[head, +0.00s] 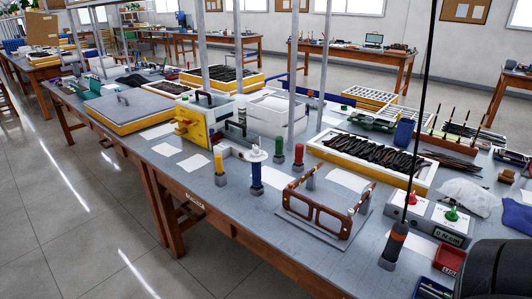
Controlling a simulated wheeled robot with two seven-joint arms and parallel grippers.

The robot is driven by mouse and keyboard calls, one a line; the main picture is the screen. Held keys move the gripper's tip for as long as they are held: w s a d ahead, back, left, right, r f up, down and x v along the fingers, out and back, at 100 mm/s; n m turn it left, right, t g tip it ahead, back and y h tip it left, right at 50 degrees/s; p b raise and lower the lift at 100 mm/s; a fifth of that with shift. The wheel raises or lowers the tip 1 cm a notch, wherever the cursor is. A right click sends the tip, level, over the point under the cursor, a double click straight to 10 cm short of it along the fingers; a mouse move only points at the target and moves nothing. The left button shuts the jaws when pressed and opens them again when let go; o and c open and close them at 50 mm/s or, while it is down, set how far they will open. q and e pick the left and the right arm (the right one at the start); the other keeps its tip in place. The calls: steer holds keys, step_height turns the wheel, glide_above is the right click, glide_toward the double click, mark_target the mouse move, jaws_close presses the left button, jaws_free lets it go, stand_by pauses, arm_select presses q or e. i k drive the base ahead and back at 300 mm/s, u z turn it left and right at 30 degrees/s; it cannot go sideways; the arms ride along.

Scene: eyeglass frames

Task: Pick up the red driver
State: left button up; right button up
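A small driver with a red handle (299,154) stands upright in a dark base on the grey workbench (190,215), behind the brown eyeglass frame holder. A green-handled driver (279,147) stands just left of it. A blue-handled driver (256,174) and a yellow-handled one (219,163) stand further left, nearer the front edge. A dark tool with an orange-red band (398,231) hangs on a black cord at the right, above a grey block. Neither of my grippers shows in the head view.
A brown eyeglass frame (318,211) on a stand is in front of the red driver. A yellow-sided tray of dark frames (372,157) lies behind. A grey box with red and green buttons (430,215) is at right. A dark rounded shape fills the lower right corner.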

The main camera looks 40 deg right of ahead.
mark_target(299, 148)
steer(key=i, duration=0.5)
steer(key=z, duration=0.9)
